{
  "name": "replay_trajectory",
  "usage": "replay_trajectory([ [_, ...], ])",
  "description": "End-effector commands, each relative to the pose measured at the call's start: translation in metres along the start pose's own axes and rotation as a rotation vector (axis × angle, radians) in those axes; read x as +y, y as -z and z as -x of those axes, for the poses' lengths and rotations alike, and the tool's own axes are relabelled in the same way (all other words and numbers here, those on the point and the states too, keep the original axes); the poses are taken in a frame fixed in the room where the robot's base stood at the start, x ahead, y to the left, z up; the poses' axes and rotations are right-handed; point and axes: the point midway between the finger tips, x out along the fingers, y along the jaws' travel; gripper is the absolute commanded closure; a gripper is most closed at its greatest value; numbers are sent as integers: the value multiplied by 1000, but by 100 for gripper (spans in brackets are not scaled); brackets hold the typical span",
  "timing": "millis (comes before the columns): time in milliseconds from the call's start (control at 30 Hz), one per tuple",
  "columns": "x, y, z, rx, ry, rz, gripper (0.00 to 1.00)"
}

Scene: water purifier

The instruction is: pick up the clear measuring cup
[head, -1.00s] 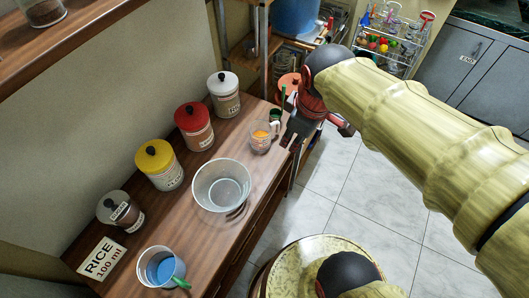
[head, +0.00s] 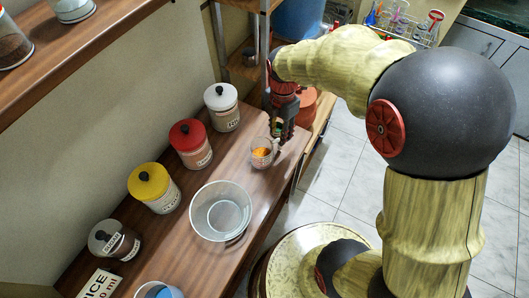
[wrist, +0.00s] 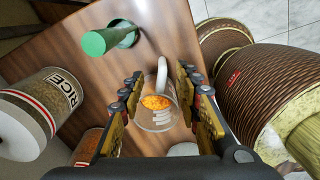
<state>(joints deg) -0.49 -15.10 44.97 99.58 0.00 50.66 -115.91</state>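The clear measuring cup (head: 262,153) stands on the wooden counter near its right end, with orange contents in it. It also shows in the wrist view (wrist: 158,118), with its pale handle pointing up the picture. My gripper (head: 281,137) is at the cup's right side in the head view. In the wrist view my gripper (wrist: 160,80) is open, with one finger on each side of the cup. Gaps show between fingers and cup, so it does not appear gripped. My fingers partly hide the cup's far side in the head view.
A larger clear container (head: 221,211) stands nearer on the counter (head: 180,238). Lidded jars, including a white-lidded one (head: 221,107) and a red-lidded one (head: 190,143), line the wall.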

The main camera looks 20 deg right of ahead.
Motion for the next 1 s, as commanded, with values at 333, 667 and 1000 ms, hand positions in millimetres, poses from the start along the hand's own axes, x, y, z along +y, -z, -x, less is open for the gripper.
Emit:
replay_trajectory([
  [333,-3,-2,-42,0,0,-3,67],
  [667,-3,-2,-52,-1,-2,-3,67],
  [1000,-3,-2,-52,-1,-2,-3,86],
])
